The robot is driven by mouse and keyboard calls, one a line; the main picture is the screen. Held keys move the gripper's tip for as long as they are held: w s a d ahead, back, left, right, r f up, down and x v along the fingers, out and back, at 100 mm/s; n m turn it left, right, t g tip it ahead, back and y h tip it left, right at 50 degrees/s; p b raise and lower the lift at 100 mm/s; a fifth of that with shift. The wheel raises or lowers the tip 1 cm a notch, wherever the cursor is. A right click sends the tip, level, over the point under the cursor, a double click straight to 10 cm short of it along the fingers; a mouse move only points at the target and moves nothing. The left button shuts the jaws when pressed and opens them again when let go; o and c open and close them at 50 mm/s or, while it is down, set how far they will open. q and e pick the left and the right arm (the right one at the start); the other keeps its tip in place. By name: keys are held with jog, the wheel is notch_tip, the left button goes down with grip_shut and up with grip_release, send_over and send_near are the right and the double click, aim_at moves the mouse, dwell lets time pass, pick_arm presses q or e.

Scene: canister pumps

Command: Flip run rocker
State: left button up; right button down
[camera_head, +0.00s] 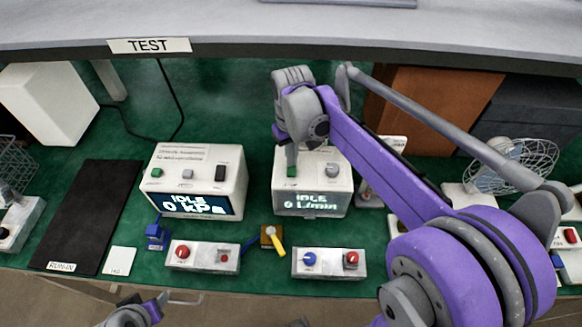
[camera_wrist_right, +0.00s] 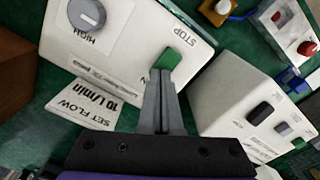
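The white flow unit (camera_head: 338,178) stands on the green bench, its display reading "IDLE 0 L/min". Its green rocker (camera_head: 291,172) is on the top, at the left; a grey knob (camera_head: 332,170) is to its right. In the right wrist view the green rocker (camera_wrist_right: 168,56) lies beside the printed "STOP", with the grey knob (camera_wrist_right: 88,14) near "HIGH". My right gripper (camera_head: 291,158) reaches down over the unit; its fingers (camera_wrist_right: 164,74) are together, tips at the rocker's edge. Whether they touch cannot be told. My left gripper (camera_head: 145,310) is low at the left, partly cut off.
A white pressure unit (camera_head: 195,180) reading "IDLE 0 kPa" stands left of the flow unit. Two small switch boxes (camera_head: 203,256) (camera_head: 329,263) and a yellow-handled valve (camera_head: 274,240) sit in front. A shelf marked "TEST" (camera_head: 149,45) spans the back. A black mat (camera_head: 88,215) lies left.

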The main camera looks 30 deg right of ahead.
pick_arm(q)
jog(key=r+p, duration=0.1)
jog(key=w+r+p, duration=0.1)
jog(key=r, duration=0.1)
jog(key=w+r+p, duration=0.1)
jog(key=r, duration=0.1)
jog(key=shift+r+p, duration=0.1)
jog(key=shift+p, duration=0.25)
pick_arm(e)
notch_tip(320, 180, up, 7)
dwell(0.3)
jog(key=s+a+f+t, duration=0.3)
jog(key=s+f, duration=0.1)
jog(key=s, duration=0.2)
jog(key=s+a+f+t, duration=0.2)
jog(key=s+a+f, duration=0.1)
jog(key=s, duration=0.4)
jog(key=shift+s+a+f+t, duration=0.25)
jog(key=shift+a+f+t, duration=0.15)
jog(key=shift+f, duration=0.1)
